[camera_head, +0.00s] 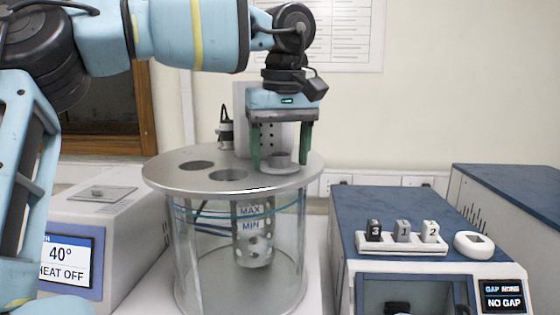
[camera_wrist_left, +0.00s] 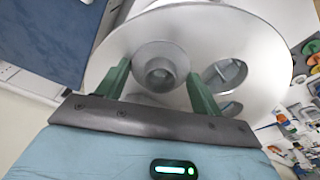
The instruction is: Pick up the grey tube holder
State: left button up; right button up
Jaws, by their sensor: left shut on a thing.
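The grey tube holder sits in the round metal lid (camera_head: 215,172) of a glass bath. Its flanged collar (camera_head: 280,168) rests at the right of the lid, and a perforated metal cylinder (camera_head: 254,245) hangs below inside the glass. My left gripper (camera_head: 281,160) points down over the collar with its green fingers either side, shut on it. In the left wrist view, the fingers (camera_wrist_left: 160,88) flank the round grey collar (camera_wrist_left: 161,52). Exact finger contact is hard to see. My right gripper is in neither view.
Two open holes (camera_head: 228,175) show in the lid. A black-capped probe (camera_head: 225,130) stands behind. A heater box (camera_head: 110,215) is at left. A blue-topped machine (camera_head: 395,205) at right bears a white rack (camera_head: 402,245) with numbered pieces and a small white device (camera_head: 474,245).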

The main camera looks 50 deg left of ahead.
pick_arm(q)
jog(key=shift+r, duration=0.2)
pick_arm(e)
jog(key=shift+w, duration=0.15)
pick_arm(q)
jog(key=shift+r, duration=0.25)
notch_tip(320, 180, up, 2)
jog(key=shift+r, duration=0.15)
jog(key=s, duration=0.5)
jog(key=s+a+r+b, duration=0.1)
jog(key=s, duration=0.8)
jog(key=shift+s+a+r, duration=0.15)
jog(key=shift+s+r, duration=0.2)
jog(key=shift+s+b, duration=0.3)
jog(key=shift+s, duration=0.35)
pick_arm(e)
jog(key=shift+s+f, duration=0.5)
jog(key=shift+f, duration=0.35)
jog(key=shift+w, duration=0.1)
